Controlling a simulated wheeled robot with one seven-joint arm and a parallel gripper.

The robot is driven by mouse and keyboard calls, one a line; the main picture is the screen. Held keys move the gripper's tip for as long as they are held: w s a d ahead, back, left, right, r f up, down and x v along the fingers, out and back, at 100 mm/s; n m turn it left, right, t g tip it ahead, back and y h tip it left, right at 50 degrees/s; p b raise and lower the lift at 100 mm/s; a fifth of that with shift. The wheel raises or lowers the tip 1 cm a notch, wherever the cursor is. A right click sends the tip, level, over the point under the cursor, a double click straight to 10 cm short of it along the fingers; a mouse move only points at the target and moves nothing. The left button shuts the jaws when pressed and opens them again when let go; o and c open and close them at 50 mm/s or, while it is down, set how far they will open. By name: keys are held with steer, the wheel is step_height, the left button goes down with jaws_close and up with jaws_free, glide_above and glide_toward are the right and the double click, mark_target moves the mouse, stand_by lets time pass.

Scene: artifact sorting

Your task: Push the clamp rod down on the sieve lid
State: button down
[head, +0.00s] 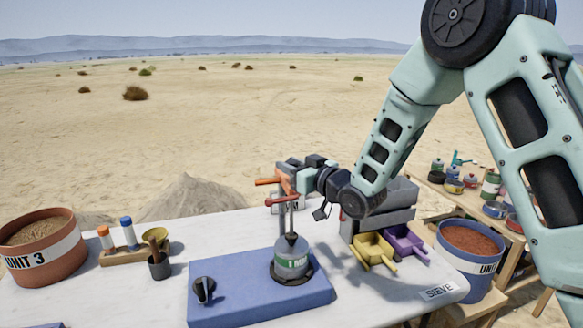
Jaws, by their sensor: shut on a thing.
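The sieve (293,262), a grey cylinder with a green "1 MM" label, stands on the blue shaker base (258,292). Its dark lid (291,243) is on top, with a dark knob at the centre. The thin clamp rod (290,218) stands upright above the lid, with a red crossbar near its top. My gripper (284,190) is at the top of the rod, shut on the clamp rod. Orange parts beside the jaws overlap, so the exact grip is hard to see. The rod's lower end appears to meet the knob; I cannot tell whether it presses.
A black dial (203,289) sits on the base's left. A blue bucket (467,250) stands at right. The Unit 3 bucket (42,246) and a small tool rack (133,254) are left.

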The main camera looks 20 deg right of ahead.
steer(key=shift+f, duration=0.2)
steer(key=c, duration=1.1)
jaws_free()
steer(key=b+v, duration=1.4)
steer(key=v, duration=0.3)
steer(key=shift+s+b, duration=0.2)
steer(key=shift+b, duration=0.2)
steer(key=shift+d, duration=0.1)
